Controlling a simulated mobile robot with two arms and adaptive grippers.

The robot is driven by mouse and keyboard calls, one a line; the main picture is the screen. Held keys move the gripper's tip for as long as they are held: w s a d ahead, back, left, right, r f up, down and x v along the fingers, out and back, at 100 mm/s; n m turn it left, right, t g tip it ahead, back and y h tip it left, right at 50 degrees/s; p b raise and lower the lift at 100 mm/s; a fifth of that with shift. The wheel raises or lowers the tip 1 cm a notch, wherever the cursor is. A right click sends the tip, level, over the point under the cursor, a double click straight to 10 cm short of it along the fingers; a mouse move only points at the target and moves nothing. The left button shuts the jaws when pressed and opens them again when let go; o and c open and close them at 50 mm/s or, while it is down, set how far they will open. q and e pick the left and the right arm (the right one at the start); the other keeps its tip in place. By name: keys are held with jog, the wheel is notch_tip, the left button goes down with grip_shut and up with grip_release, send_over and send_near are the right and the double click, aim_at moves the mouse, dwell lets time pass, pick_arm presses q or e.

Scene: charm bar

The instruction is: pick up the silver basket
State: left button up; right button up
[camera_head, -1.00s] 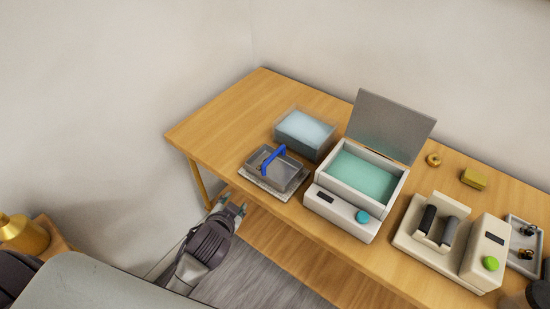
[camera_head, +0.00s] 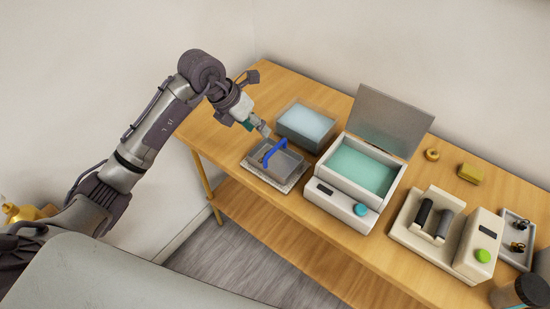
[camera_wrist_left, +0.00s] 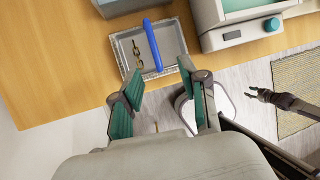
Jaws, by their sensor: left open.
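The silver basket (camera_head: 287,166) is a shallow grey tray with an arched blue handle (camera_head: 270,151). In the left wrist view the basket (camera_wrist_left: 168,42) lies just beyond my fingers, with a small gold chain (camera_wrist_left: 137,54) inside. My left gripper (camera_head: 262,128) is open and empty, above and beside the basket's far left side in the head view. Its two spread fingers show in the left wrist view (camera_wrist_left: 158,88), with the handle between them. My right gripper (camera_wrist_left: 256,95) shows small at the right of that view; its jaws are unclear.
A clear bin of bluish liquid (camera_head: 306,125) stands close behind the basket. A white machine (camera_head: 343,203) with a teal basin and raised lid stands to its right. Farther right are another device (camera_head: 460,240) and a small tray (camera_head: 517,240). The table's left end is clear.

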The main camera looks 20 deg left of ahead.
aim_at(272, 150)
pick_arm(q)
jog(key=p+x, duration=0.1)
jog(key=x, duration=0.3)
jog(key=p+x, duration=0.2)
jog(key=x, duration=0.2)
jog(key=a+p+x, duration=0.1)
jog(key=x, duration=0.4)
jog(key=shift+s+a+f+p, duration=0.15)
jog(key=shift+s+f+p, duration=0.05)
jog(key=shift+f+p, duration=0.15)
jog(key=shift+w+f, duration=0.1)
jog(key=shift+f, duration=0.1)
grip_shut()
